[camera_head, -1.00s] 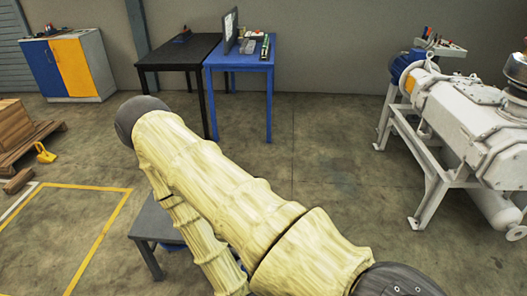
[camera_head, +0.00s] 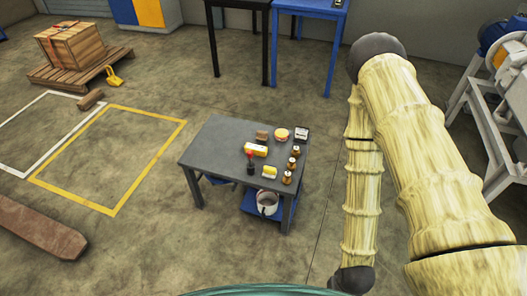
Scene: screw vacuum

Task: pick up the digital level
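I cannot tell for certain which thing is the digital level. A small dark box with a pale face (camera_head: 302,134) stands at the far right corner of the small grey table (camera_head: 215,150) and may be it. A yellow block with a pale part (camera_head: 255,150) lies near the table's middle and is also too small to identify. My arm, in a pale ribbed cover, fills the right side of the view. My gripper is not in view.
The small table also carries a brown block (camera_head: 262,136), an orange-yellow round thing (camera_head: 281,134), a red-topped dark thing (camera_head: 250,161), a yellow cylinder (camera_head: 269,172) and several brass-coloured pieces (camera_head: 291,164). A bucket (camera_head: 267,202) sits on its lower shelf.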

